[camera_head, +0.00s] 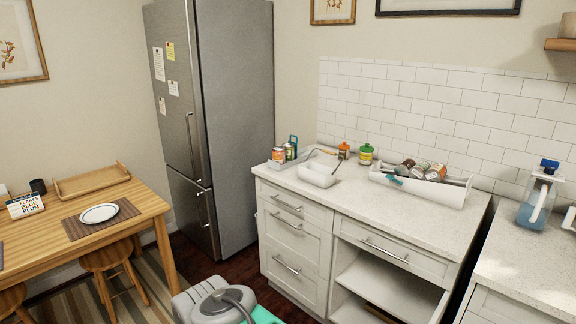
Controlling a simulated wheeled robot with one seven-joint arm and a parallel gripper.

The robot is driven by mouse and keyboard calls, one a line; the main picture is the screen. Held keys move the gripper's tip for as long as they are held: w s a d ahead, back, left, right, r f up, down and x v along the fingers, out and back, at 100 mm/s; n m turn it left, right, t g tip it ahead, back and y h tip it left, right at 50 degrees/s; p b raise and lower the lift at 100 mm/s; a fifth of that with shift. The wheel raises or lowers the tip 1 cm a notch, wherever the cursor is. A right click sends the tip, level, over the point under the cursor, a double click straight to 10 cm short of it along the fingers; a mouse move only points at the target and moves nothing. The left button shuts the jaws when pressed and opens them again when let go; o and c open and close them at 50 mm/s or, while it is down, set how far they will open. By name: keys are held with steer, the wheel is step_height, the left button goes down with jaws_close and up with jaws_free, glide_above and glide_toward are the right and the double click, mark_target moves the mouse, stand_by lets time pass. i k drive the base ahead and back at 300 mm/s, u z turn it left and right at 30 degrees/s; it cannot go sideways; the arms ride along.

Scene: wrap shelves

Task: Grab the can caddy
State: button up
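Several holders stand on the light speckled counter, and I cannot tell for certain which is the can caddy. A long white open tray (432,194) at the right holds several cans (420,170) lying tilted, with a teal item at its left end. A white open bin (318,178) with a thin dark handle or rod stands at the middle left. At the counter's left end is a small group of cans (278,154) beside a dark green upright handle (293,143); what holds them is too small to tell. My gripper is not in view.
An orange-capped jar (343,150) and a green-lidded yellow jar (365,154) stand near the tiled wall. A blue-topped jug (538,195) is at right. The counter front (370,214) is clear. Below, an open compartment (385,285) shows. The fridge (225,120) and wooden table (140,205) stand left.

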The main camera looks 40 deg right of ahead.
mark_target(315, 174)
steer(key=i, duration=1.9)
steer(key=z, duration=2.8)
steer(key=i, duration=1.25)
steer(key=u, duration=1.7)
